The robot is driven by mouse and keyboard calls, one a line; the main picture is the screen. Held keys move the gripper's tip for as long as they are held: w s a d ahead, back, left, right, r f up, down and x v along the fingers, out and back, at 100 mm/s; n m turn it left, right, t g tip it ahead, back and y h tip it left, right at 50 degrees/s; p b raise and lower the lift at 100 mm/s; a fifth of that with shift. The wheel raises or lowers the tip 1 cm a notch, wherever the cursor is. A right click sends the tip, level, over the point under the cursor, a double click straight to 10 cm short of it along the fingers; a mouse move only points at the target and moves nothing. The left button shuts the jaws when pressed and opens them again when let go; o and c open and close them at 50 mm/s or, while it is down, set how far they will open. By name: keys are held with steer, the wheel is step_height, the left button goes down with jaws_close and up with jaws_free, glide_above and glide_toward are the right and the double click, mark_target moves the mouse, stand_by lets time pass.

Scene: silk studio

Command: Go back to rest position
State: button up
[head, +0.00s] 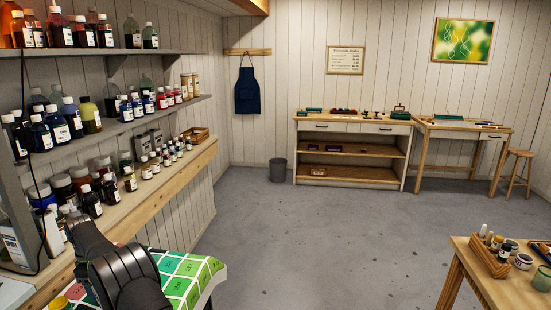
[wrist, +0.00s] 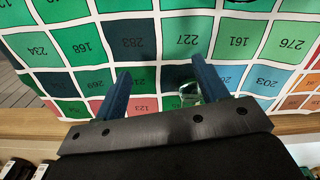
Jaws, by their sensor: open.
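My gripper (wrist: 160,68) shows in the wrist view with two blue fingers spread well apart. It is open and holds nothing that I can see. In the head view my dark arm is at the lower left, over the colour sheet (head: 205,268); my fingers are hidden there.
Shelves of bottles (head: 92,120) line the left wall close to my arm. A wooden ledge (wrist: 30,122) runs below the sheet in the wrist view, with dark bottles at lower left. A wooden table (head: 462,262) with jars stands at right. The grey floor (head: 300,225) between is clear.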

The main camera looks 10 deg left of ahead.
steer(key=shift+s+a+f, duration=0.15)
steer(key=shift+a+f, duration=0.15)
steer(key=shift+f, duration=0.3)
steer(key=shift+s+a+f, duration=0.1)
steer(key=shift+a+f, duration=0.15)
steer(key=shift+f, duration=0.4)
steer(key=shift+s+a+f, duration=0.15)
steer(key=shift+a+f, duration=0.15)
steer(key=shift+f, duration=0.3)
steer(key=shift+r, duration=0.1)
steer(key=w+d+r, duration=0.2)
steer(key=d+r, duration=0.1)
steer(key=d, duration=0.1)
steer(key=w+d+r, duration=0.2)
steer(key=d+r, duration=0.2)
steer(key=w+d+r, duration=0.2)
steer(key=d+r, duration=0.1)
steer(key=d, duration=0.2)
steer(key=shift+w+d+r, duration=0.1)
steer(key=shift+w+r, duration=0.05)
steer(key=shift+w, duration=0.2)
steer(key=shift+w+d+r+n, duration=0.1)
steer(key=shift+w+d+n, duration=0.15)
steer(key=shift+d, duration=0.2)
steer(key=shift+a, duration=0.1)
